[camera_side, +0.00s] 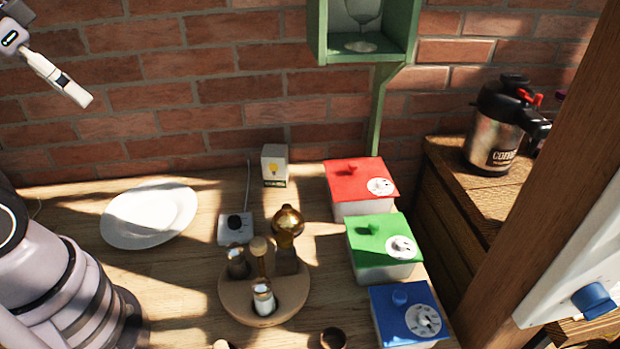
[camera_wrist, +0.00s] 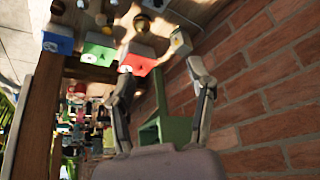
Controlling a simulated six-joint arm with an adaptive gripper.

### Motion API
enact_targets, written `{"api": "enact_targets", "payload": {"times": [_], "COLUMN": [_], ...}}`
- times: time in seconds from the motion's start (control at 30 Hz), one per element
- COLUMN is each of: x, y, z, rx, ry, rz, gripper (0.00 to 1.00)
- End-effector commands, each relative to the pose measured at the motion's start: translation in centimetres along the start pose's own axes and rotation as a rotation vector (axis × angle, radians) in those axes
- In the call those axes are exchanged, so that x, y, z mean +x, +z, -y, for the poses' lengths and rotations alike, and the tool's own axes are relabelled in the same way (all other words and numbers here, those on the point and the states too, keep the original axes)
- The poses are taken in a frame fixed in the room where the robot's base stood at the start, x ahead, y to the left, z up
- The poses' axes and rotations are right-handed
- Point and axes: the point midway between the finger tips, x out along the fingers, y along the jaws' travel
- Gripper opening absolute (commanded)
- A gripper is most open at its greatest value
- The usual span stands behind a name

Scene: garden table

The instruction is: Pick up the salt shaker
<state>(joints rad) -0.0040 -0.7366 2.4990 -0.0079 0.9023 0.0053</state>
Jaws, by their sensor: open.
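The salt shaker (camera_side: 263,299), a small glass shaker with white contents and a metallic top, stands upright in the front of a round wooden holder (camera_side: 235,308). A dark shaker (camera_side: 237,264), probably pepper, stands behind it to the left. The holder has a central wooden knob handle (camera_side: 259,247). My gripper (camera_side: 78,95) is at the upper left in the side view, high above the table and far from the salt shaker. In the wrist view my gripper (camera_wrist: 158,88) is open with nothing between its fingers. I cannot make out the salt shaker there.
A light bulb (camera_side: 287,226) stands at the holder's back. Red (camera_side: 350,173), green (camera_side: 372,240) and blue (camera_side: 393,302) lidded boxes line the right. A white plate (camera_side: 125,222) lies left. A white switch box (camera_side: 236,237) and bulb carton (camera_side: 274,167) stand behind; a green shelf (camera_side: 398,40) hangs above.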

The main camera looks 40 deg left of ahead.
Motion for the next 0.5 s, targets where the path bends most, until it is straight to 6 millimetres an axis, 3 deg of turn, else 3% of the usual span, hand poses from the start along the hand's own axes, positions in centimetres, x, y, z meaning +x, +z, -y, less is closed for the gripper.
{"api": "enact_targets", "payload": {"times": [0.17,0.5], "x": [2.9,11.8], "y": [0.0,1.2], "z": [-0.5,-2.4], "rx": [-0.056,-0.349], "ry": [0.054,0.349], "rz": [0.194,0.756], "gripper": [0.54,0.54]}}
